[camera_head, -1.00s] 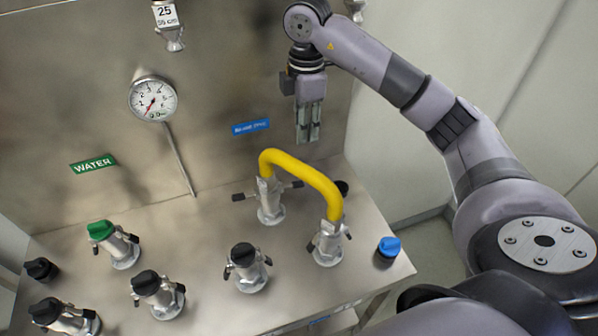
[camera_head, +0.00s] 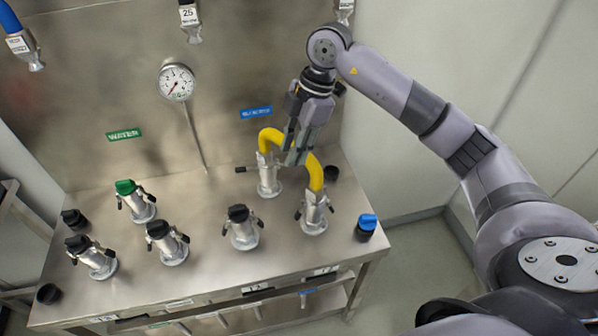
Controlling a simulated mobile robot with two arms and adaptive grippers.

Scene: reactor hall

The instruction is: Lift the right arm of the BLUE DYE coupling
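The coupling under the blue label (camera_head: 256,112), whose print is too small to read, is a silver fitting (camera_head: 269,178) at the back, joined by a yellow U-shaped hose (camera_head: 314,174) to a front right fitting (camera_head: 314,213). The back fitting's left arm (camera_head: 243,169) sticks out sideways. Its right arm is hidden by my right gripper. My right gripper (camera_head: 291,157) points down in front of the hose, just right of the back fitting; its fingers look apart. Whether it touches the arm or hose cannot be told. My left gripper is out of view.
Several other capped fittings stand on the steel table, including a green-capped one (camera_head: 136,201) and a black-capped one (camera_head: 242,228). A blue-topped cap (camera_head: 366,227) sits at the right edge. A gauge (camera_head: 177,83) is on the back panel.

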